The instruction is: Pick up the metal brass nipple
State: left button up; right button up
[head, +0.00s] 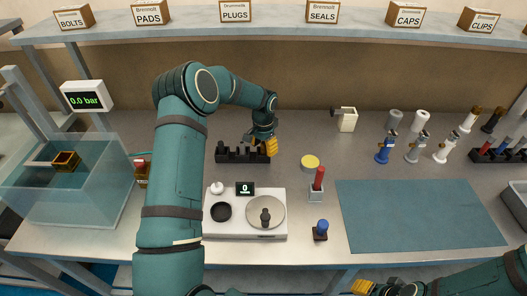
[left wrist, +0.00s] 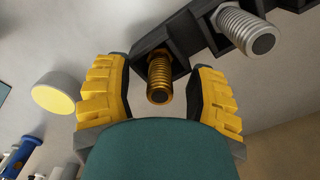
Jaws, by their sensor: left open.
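A brass threaded nipple (left wrist: 160,80) sits at the end of a black rack (left wrist: 178,40) in the left wrist view. My left gripper (head: 268,147) is open at the right end of that black rack (head: 232,156). Its two yellow fingers stand on either side of the brass nipple, with visible gaps. A silver threaded nipple (left wrist: 245,30) sits in the rack beside it, outside the fingers. In the head view the brass nipple is hidden by my gripper. My right gripper (head: 364,287) shows only partly at the bottom edge; its opening is unclear.
A white scale (head: 278,230) stands in front of the rack. A yellow-topped round piece (head: 310,162) and a red-handled tool (head: 318,182) are to the right. A blue mat (head: 415,215) lies clear. A water tank (head: 70,190) is at left.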

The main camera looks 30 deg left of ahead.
pick_arm(q)
grip_shut()
